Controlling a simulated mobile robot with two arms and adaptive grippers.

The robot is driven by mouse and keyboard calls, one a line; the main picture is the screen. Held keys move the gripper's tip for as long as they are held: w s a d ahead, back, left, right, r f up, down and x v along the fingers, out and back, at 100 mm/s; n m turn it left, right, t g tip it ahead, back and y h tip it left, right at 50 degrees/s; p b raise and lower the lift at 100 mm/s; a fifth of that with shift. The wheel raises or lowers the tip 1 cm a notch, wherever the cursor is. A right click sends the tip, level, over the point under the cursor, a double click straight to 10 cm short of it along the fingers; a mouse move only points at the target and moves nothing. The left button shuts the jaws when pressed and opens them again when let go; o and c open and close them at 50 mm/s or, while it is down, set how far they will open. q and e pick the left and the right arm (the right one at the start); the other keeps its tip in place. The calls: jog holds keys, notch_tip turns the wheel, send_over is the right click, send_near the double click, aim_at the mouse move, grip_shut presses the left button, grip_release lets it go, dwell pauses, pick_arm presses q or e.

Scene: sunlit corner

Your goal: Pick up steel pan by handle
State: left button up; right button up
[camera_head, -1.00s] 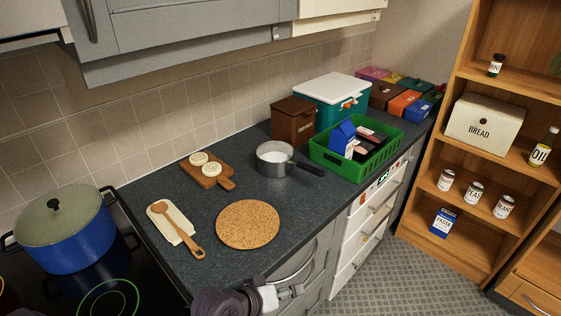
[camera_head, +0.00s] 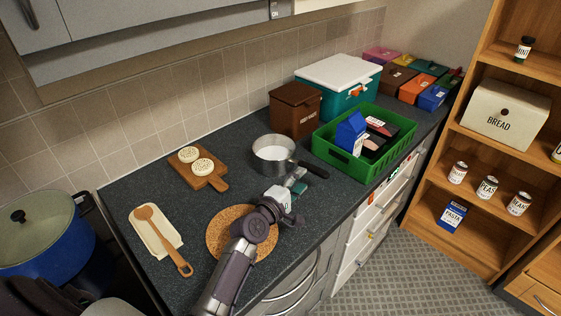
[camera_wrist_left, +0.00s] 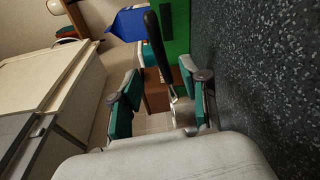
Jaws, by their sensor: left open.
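The steel pan (camera_head: 272,153) stands on the dark counter. Its black handle (camera_head: 314,169) points right, toward the counter's front edge. My left gripper (camera_head: 298,181) is open and just in front of the handle, low over the counter. In the left wrist view my open left gripper (camera_wrist_left: 160,100) has its teal-padded fingers apart. There the black handle (camera_wrist_left: 156,48) shows beyond and between the fingertips, not gripped. Most of the pan's body is hidden in that view. My right gripper is not in view.
A green crate (camera_head: 335,158) holding packages stands close to the handle's end. A cork mat (camera_head: 217,228) lies under my left arm. A wooden board (camera_head: 217,182), spoon (camera_head: 160,235) and blue pot (camera_head: 60,255) are at left. A brown box (camera_head: 295,113) stands behind the pan.

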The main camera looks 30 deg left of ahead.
aim_at(309, 170)
pick_arm(q)
jog(key=shift+w+a+f, duration=0.1)
jog(key=shift+w+f, duration=0.15)
jog(key=shift+w, duration=0.4)
jog(key=shift+w+f, duration=0.2)
jog(key=shift+w, duration=0.4)
jog(key=shift+w+b, duration=0.5)
jog(key=shift+w, duration=0.3)
jog(key=w, duration=0.1)
jog(key=w+d+b, duration=0.1)
jog(key=w, duration=0.1)
jog(key=shift+w+f+b, duration=0.15)
jog(key=shift+b, duration=0.15)
jog(key=shift+w, duration=0.25)
jog(key=shift+s, duration=0.1)
jog(key=shift+c, duration=0.6)
grip_shut()
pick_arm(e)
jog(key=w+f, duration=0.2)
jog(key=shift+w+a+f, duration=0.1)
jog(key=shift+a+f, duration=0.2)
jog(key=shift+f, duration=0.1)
